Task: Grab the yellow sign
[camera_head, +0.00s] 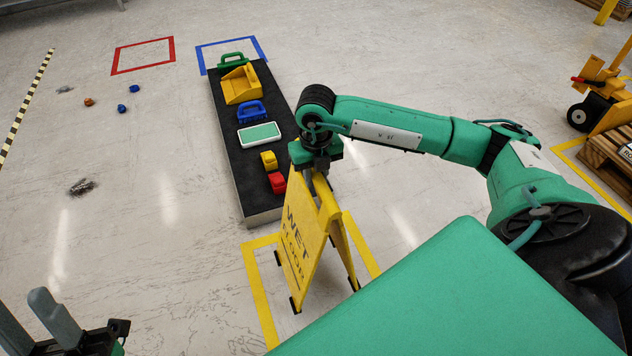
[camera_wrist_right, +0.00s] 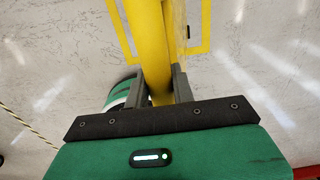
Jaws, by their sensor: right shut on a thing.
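The yellow wet floor sign (camera_head: 303,238) stands spread like an A-frame inside a yellow taped square on the floor, in the lower middle of the head view. My right gripper (camera_head: 318,180) comes from above and is shut on the top of the sign. In the right wrist view the yellow sign (camera_wrist_right: 150,45) runs up between the two grey fingers of the right gripper (camera_wrist_right: 160,88). My left gripper (camera_head: 45,325) shows at the lower left of the head view, with its two grey fingers apart and nothing between them.
Red (camera_head: 143,55) and blue floor squares lie behind. A yellow pallet jack (camera_head: 603,85) stands right. Small debris lies left.

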